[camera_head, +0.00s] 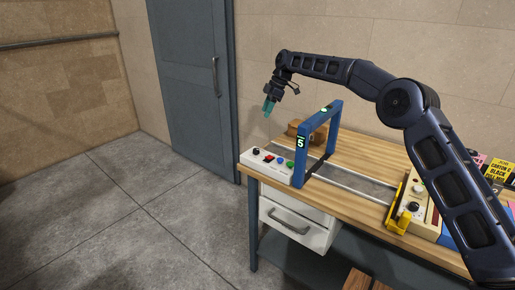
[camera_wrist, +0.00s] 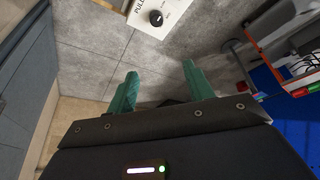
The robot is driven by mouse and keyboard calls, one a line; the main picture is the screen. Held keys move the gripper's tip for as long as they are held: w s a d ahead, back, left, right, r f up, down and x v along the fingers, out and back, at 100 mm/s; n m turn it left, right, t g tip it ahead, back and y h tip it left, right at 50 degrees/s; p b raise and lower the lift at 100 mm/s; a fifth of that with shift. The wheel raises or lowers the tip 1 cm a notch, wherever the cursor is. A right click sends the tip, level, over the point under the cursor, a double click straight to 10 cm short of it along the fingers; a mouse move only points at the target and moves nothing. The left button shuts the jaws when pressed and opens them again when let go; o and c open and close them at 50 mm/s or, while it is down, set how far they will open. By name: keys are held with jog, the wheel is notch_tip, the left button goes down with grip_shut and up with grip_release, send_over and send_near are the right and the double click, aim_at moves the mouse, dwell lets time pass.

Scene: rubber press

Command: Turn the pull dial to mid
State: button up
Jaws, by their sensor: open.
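The pull dial (camera_wrist: 156,18) is a black round knob on a white panel marked "PULL", at the top edge of the wrist view. In the head view, a black knob (camera_head: 256,151) sits at the left end of a white control box (camera_head: 268,164) on the bench's left corner; it appears to be the same dial. My gripper (camera_head: 268,108) hangs in the air above the box, apart from it. In the wrist view, its green fingers (camera_wrist: 160,72) are spread with nothing between them. The dial's setting is too small to read.
A blue frame (camera_head: 302,148) marked "5" stands right of the control box, close to my gripper. The box also bears red, blue and green buttons. A yellow part (camera_head: 397,214) and another box with a black knob (camera_head: 414,206) are farther right on the wooden bench (camera_head: 365,151).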

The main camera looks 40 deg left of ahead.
send_near(256, 149)
jog(key=x, duration=0.8)
jog(key=shift+f, duration=0.3)
jog(key=c, duration=1)
jog(key=shift+m, duration=0.3)
jog(key=m+t, duration=0.1)
jog(key=m, duration=0.1)
jog(key=m+t+y, duration=0.1)
jog(key=m, duration=0.2)
jog(key=shift+s+r+m, duration=0.1)
jog(key=shift+s+m, duration=0.05)
jog(key=shift+m, duration=0.15)
jog(key=m+t, duration=0.2)
jog(key=m, duration=0.3)
jog(key=shift+s, duration=0.15)
jog(key=shift+m, duration=0.4)
